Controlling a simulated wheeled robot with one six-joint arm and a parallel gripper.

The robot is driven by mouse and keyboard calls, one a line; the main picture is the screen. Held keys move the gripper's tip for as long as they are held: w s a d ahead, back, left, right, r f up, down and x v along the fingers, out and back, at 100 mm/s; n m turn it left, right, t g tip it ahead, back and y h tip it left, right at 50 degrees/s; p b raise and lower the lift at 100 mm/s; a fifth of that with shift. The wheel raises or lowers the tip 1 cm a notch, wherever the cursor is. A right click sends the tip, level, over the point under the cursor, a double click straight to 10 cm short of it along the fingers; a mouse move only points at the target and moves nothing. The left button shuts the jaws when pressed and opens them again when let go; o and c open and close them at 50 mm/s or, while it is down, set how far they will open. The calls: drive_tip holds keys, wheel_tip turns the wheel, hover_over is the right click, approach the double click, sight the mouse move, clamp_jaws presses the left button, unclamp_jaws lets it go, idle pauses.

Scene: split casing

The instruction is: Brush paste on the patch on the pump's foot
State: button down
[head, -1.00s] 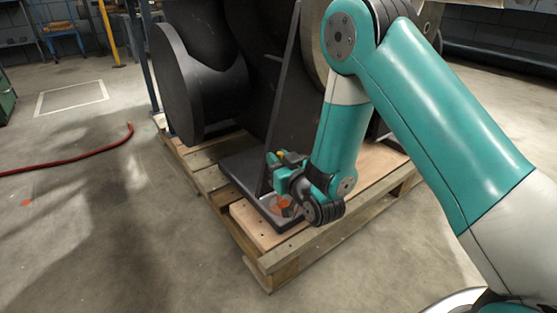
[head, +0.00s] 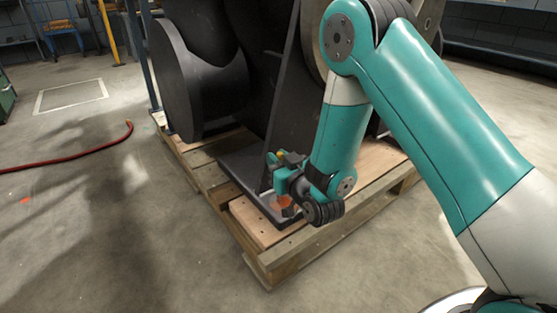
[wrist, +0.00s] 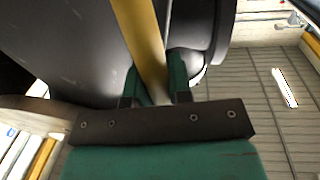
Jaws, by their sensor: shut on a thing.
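The pump (head: 200,95) is a big dark machine standing on a wooden pallet. Its flat dark foot (head: 242,168) lies on the boards at the pallet's near side. My gripper (head: 282,180) is low over the foot's near corner, pointing down. It is shut on a yellow-handled tool, the brush; the handle (wrist: 143,40) runs between the two teal fingers in the wrist view. A small orange area (head: 285,202) shows just below my gripper at the foot; I cannot tell whether it is the patch or part of the brush. The brush's tip is hidden.
The pallet's (head: 270,262) near edge and corner lie below my gripper. A red hose (head: 85,154) lies on the floor at left. The pump's upright plate (head: 285,90) rises close behind my gripper. The floor in front is clear.

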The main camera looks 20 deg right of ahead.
drive_tip(key=shift+f, duration=0.3)
